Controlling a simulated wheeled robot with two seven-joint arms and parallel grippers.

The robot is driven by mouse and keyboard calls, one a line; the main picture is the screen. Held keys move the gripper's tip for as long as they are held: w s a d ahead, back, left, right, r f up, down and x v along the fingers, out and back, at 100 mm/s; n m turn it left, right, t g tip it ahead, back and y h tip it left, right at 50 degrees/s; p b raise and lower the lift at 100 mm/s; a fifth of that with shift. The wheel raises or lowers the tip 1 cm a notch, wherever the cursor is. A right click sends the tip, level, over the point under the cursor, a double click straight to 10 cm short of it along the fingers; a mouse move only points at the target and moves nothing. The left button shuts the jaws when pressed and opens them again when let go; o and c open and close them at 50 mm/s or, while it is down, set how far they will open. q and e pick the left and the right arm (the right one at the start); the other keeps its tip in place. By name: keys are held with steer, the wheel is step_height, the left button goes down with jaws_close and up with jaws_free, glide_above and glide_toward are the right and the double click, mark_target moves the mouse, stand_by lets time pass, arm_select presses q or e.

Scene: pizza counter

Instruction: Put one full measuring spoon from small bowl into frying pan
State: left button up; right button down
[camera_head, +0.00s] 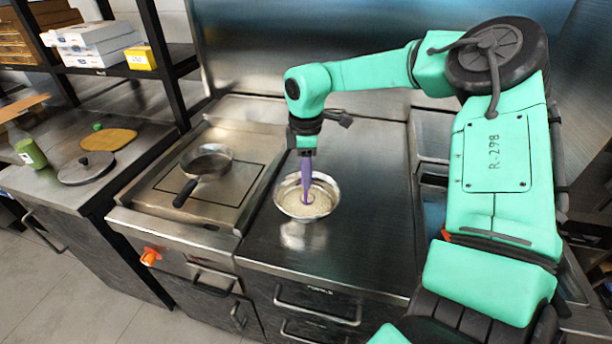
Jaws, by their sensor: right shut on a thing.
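The small metal bowl (330,208) stands on the steel counter and holds a pale, grainy filling. My right gripper (305,150) is above the bowl, pointing down, shut on the purple measuring spoon (305,172). The spoon stands upright with its lower end at the filling; how much it holds cannot be seen. The frying pan (207,161) rests on the stove to the left of the bowl, with its dark handle (185,193) toward the front. The pan looks empty. My left gripper is not in view.
The stove (235,200) has an orange knob (150,256) on its front. A left counter carries a round lid (86,168), a wooden board (108,139) and a green container (31,153). Boxes (95,45) sit on a black shelf. The counter right of the bowl is clear.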

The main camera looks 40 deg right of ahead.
steer(key=shift+r+p, duration=2.15)
steer(key=shift+r, duration=2.1)
step_height(320, 180, up, 6)
steer(key=p, duration=0.3)
steer(key=s+a, duration=0.7)
steer(key=s, duration=0.2)
steer(key=shift+s, duration=0.35)
steer(key=shift+w+a, duration=0.1)
